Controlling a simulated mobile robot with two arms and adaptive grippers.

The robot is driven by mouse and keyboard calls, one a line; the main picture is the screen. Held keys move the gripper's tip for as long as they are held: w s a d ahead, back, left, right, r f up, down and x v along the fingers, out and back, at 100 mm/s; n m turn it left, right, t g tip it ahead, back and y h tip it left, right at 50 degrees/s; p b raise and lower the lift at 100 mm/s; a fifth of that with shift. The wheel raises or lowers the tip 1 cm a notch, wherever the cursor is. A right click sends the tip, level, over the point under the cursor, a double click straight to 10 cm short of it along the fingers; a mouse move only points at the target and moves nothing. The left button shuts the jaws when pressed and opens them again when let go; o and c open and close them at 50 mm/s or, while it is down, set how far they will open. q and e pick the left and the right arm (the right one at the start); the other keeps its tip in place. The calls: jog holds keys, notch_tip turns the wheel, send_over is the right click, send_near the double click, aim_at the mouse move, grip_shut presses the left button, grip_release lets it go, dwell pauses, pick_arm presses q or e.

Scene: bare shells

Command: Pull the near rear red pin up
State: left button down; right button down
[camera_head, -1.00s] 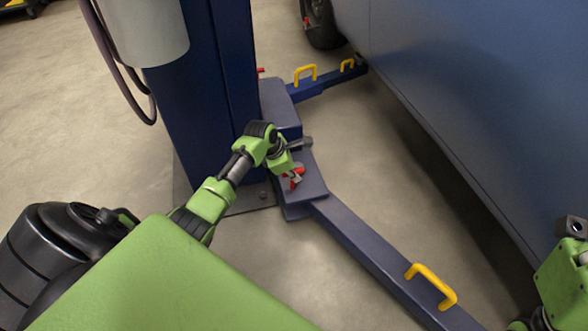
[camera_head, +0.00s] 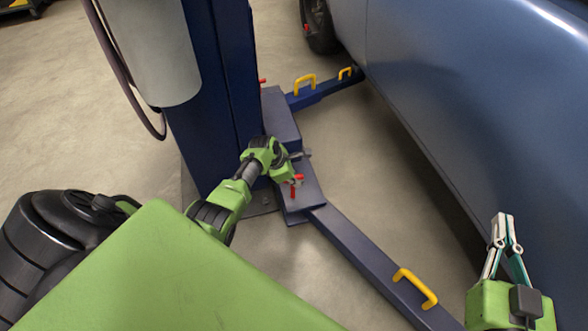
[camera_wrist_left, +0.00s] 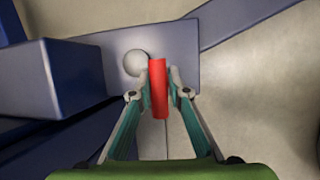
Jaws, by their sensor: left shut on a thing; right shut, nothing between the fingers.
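The near rear red pin (camera_head: 294,188) stands at the lift's near arm pivot, beside the blue post. In the left wrist view the red pin (camera_wrist_left: 158,88) shows as a red bar between the fingers. My left gripper (camera_wrist_left: 159,82) is shut on it, with a finger on each side. In the head view the left gripper (camera_head: 294,180) is small and partly hidden by its own arm, and whether the pin is raised cannot be told. My right gripper (camera_head: 504,222) is shut and empty in front of the car's side, far from the pin.
The blue lift post (camera_head: 214,95) stands left of the pin. The near lift arm (camera_head: 360,258) with a yellow handle (camera_head: 415,287) runs toward the lower right. The blue car (camera_head: 470,110) fills the right side. A far lift arm (camera_head: 325,92) reaches under it. Floor between is clear.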

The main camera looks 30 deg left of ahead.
pick_arm(q)
jog(key=shift+w+a+r, duration=0.4)
jog(key=shift+a+r, duration=0.05)
jog(key=c, duration=2)
grip_release()
jog(key=shift+o, duration=0.4)
jog(key=shift+s+d, duration=0.1)
jog(key=shift+s, duration=0.05)
jog(key=shift+s+d+f, duration=0.1)
jog(key=shift+s, duration=0.05)
jog(key=shift+d, duration=0.1)
jog(key=v, duration=1.2)
